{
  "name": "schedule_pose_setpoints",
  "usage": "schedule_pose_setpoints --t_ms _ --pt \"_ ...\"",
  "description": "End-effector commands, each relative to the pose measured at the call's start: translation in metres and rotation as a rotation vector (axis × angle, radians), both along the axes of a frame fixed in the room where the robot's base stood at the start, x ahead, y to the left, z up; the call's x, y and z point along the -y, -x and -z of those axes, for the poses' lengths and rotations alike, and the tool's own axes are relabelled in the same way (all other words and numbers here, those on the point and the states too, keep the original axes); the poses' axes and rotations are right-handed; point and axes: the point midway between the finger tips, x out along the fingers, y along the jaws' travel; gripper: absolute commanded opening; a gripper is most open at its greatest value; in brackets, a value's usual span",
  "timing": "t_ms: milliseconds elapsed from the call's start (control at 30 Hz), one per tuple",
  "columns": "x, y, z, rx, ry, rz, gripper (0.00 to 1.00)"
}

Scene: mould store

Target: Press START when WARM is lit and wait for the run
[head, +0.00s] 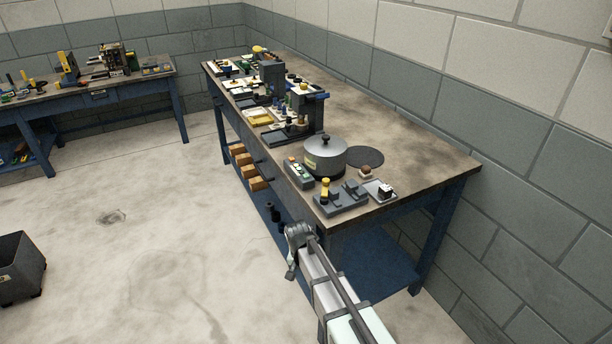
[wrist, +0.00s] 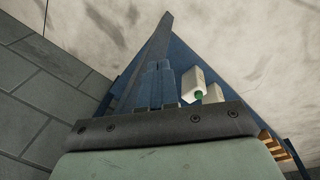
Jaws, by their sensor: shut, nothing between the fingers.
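A small dark control box (head: 299,173) with a few coloured buttons or lamps, red and green among them, sits at the table's front edge. It stands left of a grey lidded pot (head: 325,157). Its lettering is too small to read, so I cannot tell which is START or WARM, or whether a lamp is lit. My gripper (head: 291,269) hangs in front of the table's near end, below the tabletop and apart from the box. It is shut and empty. The wrist view shows neither the box nor the pot clearly.
A grey fixture (head: 342,198) with a yellow-topped part and a small tray (head: 380,191) stand at the table's near corner. A dark round mat (head: 365,157) lies behind the pot. Several devices crowd the far end. A black bin (head: 20,268) stands on open floor at left.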

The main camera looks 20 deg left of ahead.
Motion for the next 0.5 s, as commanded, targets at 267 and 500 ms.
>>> schedule_pose_setpoints --t_ms 267,500 --pt "-0.063 -0.031 -0.076 0.119 0.006 -0.041 0.0" --pt "-0.101 -0.055 -0.149 0.231 0.029 -0.076 0.0"
